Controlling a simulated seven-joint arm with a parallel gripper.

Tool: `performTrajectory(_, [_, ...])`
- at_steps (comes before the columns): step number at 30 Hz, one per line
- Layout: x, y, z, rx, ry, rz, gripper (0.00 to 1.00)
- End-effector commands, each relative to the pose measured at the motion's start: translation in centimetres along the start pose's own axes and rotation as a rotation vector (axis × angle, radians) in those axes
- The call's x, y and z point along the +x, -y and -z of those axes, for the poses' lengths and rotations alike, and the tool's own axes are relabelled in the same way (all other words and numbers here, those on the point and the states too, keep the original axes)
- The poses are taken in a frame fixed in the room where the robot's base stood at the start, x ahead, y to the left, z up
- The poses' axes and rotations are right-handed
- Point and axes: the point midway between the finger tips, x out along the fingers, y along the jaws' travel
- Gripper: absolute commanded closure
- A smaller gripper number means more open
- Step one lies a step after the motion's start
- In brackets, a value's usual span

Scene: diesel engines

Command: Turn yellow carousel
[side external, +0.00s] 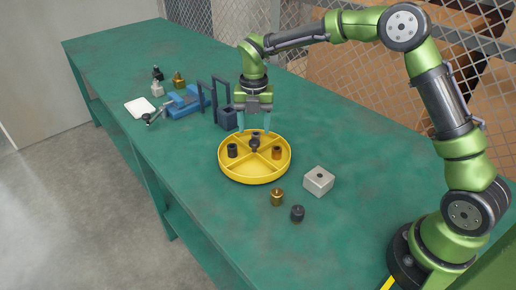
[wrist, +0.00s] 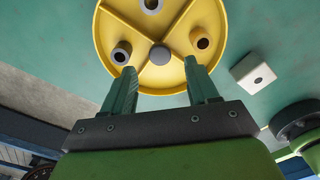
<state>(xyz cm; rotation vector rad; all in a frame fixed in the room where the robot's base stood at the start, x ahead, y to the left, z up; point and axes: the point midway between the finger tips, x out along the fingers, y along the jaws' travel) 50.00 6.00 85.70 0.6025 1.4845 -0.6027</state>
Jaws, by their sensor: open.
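The yellow carousel (side external: 254,178) is a round tray on the green table, divided by spokes into compartments, with a dark knob (side external: 254,147) at its centre. It also shows in the wrist view (wrist: 165,85), with the grey knob top (wrist: 159,54). A black part (side external: 232,151), a dark part (side external: 256,136) and a bronze part (side external: 277,153) stand in separate compartments. My gripper (side external: 254,129) is open and empty, pointing down above the carousel's back part. In the wrist view its fingers (wrist: 160,80) are spread to either side of the knob, apart from it. Their exact height is unclear.
A grey block with a hole (side external: 318,181), a brass part (side external: 277,197) and a black part (side external: 297,213) stand right and front of the carousel. A blue vise (side external: 183,103), a dark upright frame (side external: 222,105) and a white plate (side external: 139,107) are behind left.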

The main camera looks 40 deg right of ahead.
Motion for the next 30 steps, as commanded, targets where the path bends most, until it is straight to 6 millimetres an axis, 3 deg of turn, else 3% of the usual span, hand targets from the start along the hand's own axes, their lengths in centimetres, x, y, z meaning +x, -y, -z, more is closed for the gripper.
performTrajectory(9, [-7.9, -0.1, 0.0, -0.001, 0.003, -0.004, 0.41])
performTrajectory(15, [-11.0, -0.1, 0.0, -0.001, 0.001, -0.002, 0.41])
performTrajectory(21, [-12.1, 0.0, 0.1, -0.002, -0.001, -0.001, 0.41])
performTrajectory(30, [-12.2, 0.0, 0.1, 0.002, -0.001, 0.000, 0.41])
